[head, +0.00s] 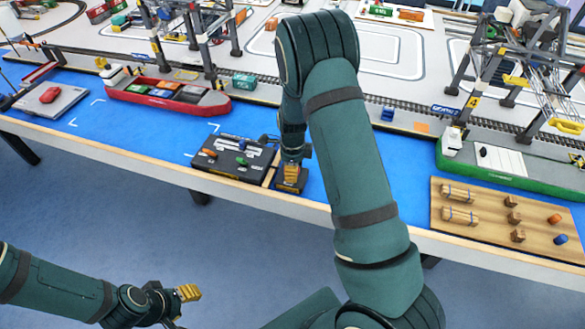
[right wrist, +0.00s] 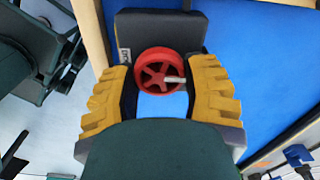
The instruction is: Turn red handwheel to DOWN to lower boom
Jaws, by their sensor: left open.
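The red handwheel (right wrist: 153,72) shows in the right wrist view on a dark housing (right wrist: 160,28). It has spokes and a pale peg at its right side. I cannot tell whether the pads touch the rim. In the head view my right gripper (head: 291,175) is over the small dark box, and the wheel is hidden there. My left gripper (head: 188,293) is open and empty, low in front of the table.
A black panel (head: 225,163) with small coloured blocks adjoins the box on the left. A red ship model (head: 165,101) lies behind it. A wooden board (head: 470,225) with several small items is at the right. Gantry cranes (head: 510,50) stand behind. The blue table strip between is clear.

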